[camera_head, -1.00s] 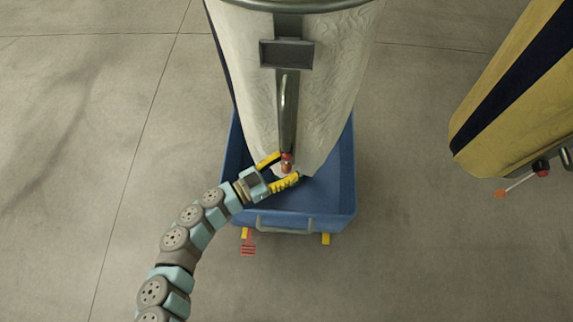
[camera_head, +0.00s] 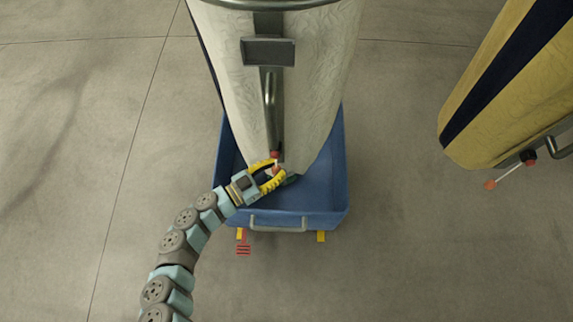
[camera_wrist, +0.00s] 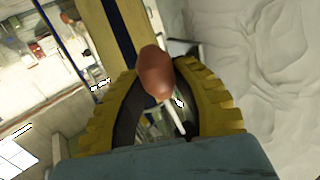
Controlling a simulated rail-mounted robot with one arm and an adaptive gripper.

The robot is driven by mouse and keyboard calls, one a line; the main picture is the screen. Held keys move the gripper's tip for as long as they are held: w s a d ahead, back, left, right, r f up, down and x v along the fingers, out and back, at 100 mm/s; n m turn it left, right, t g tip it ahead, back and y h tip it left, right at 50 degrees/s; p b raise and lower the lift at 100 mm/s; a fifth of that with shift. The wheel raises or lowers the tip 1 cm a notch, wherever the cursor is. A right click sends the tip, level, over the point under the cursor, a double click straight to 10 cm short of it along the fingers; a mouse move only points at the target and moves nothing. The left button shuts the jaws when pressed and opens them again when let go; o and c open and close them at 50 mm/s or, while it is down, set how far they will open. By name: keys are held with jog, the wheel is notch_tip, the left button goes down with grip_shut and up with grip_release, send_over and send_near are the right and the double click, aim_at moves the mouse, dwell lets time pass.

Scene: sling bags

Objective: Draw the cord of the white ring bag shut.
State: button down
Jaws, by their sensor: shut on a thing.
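The white ring bag (camera_head: 315,80) hangs from a grey ring at the top of the head view, its lower end over a blue bin. A grey bracket and a metal tube (camera_head: 270,92) run down its front. Below the tube is a red-orange piece (camera_head: 275,154), and a short white cord runs from it to a red-orange knob (camera_head: 276,171). My gripper (camera_head: 277,172) has yellow fingers closed on this knob at the bag's lower front. In the wrist view the knob (camera_wrist: 156,72) sits between the fingertips, with the white cord (camera_wrist: 173,112) beside it.
The blue bin (camera_head: 335,205) has a front handle and yellow feet. A yellow bag with a dark stripe (camera_head: 490,110) hangs at the right, with its own red-tipped white cord (camera_head: 510,178).

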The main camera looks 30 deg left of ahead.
notch_tip(320, 180, down, 8)
jog(key=b, duration=0.1)
jog(key=shift+r+b, duration=0.25)
jog(key=shift+b, duration=0.1)
jog(key=shift+f, duration=0.1)
jog(key=c, duration=0.9)
grip_release()
jog(key=shift+a, duration=0.1)
jog(key=shift+o, duration=0.5)
jog(key=shift+w, duration=0.1)
jog(key=v, duration=1.2)
jog(key=shift+s+d, duration=0.2)
jog(key=shift+s, duration=0.1)
